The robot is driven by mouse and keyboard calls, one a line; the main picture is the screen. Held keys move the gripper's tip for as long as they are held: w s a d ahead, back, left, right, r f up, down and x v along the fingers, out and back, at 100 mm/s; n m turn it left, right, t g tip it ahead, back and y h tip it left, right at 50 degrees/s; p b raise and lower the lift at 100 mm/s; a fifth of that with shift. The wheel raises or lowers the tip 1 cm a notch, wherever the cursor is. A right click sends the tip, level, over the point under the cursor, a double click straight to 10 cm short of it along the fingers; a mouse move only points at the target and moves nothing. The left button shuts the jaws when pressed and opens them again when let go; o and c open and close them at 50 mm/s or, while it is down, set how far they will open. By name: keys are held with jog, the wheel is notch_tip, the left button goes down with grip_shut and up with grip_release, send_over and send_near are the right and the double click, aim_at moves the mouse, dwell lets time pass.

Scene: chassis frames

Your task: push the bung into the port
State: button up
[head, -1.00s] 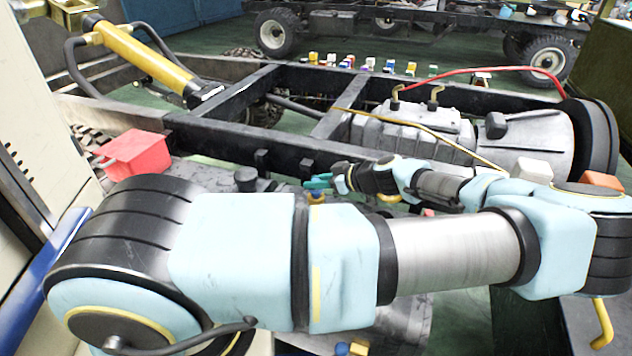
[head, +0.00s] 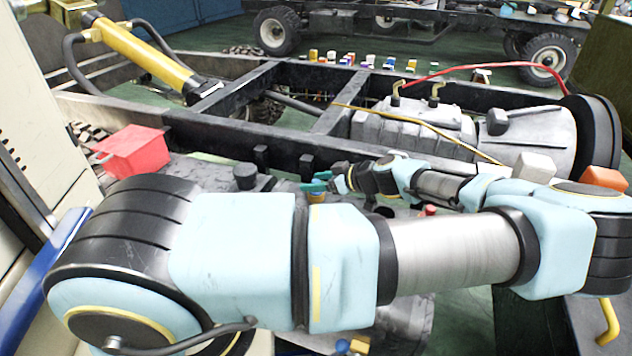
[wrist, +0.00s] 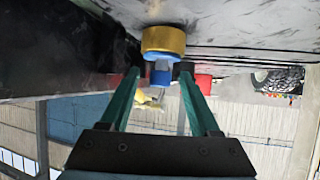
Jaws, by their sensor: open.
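In the wrist view a blue bung (wrist: 161,75) sits at the mouth of a gold ring-shaped port (wrist: 164,40) on a dark, scuffed surface. How deep the bung sits I cannot tell. My gripper (wrist: 157,71) is open, with its dark fingertips on either side of the bung; a gap shows at the left tip, while contact at the right tip is unclear. In the head view my gripper (head: 317,185) shows small, its teal fingers just above the yellow port (head: 317,198) on the grey tank. The bung is hard to make out there.
A red box (head: 134,150) stands on the tank's left end, near a black cap (head: 245,176). The black chassis rail (head: 230,140) runs behind my gripper, with a grey gearbox (head: 410,128) beyond. Another blue and yellow fitting (head: 350,346) shows at the bottom edge.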

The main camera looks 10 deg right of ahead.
jog(key=shift+d, duration=0.1)
jog(key=b+v, duration=0.1)
jog(key=v, duration=0.9)
jog(key=shift+s+d+r+b, duration=0.15)
jog(key=shift+s+d+b, duration=0.05)
jog(key=shift+s+b, duration=0.1)
jog(key=a+g, duration=0.2)
jog(key=a, duration=0.1)
jog(key=a+f+g+p, duration=0.1)
jog(key=a, duration=0.3)
jog(key=s+a+g+p, duration=0.1)
jog(key=a+g, duration=0.1)
jog(key=a, duration=0.2)
jog(key=shift+a+f+m+g, duration=0.1)
jog(key=shift+f+m+g, duration=0.2)
jog(key=shift+f, duration=0.1)
jog(key=s+a+r+m+g+h+p, duration=0.1)
jog(key=s+a+m+g+h+p, duration=0.15)
jog(key=a+g, duration=0.2)
jog(key=s+a+r+m+t+h+p, duration=0.1)
jog(key=s+a+r+m+h+p, duration=0.1)
jog(key=r, duration=0.8)
jog(key=s+a+r+m+t+h+p, duration=0.1)
jog(key=a+r+m+h, duration=0.3)
jog(key=r, duration=0.6)
jog(key=shift+s+a+r+m+t+p, duration=0.15)
jog(key=shift+s+a+m+t+p, duration=0.3)
jog(key=shift+a+m+t, duration=0.3)
jog(key=shift+h, duration=0.25)
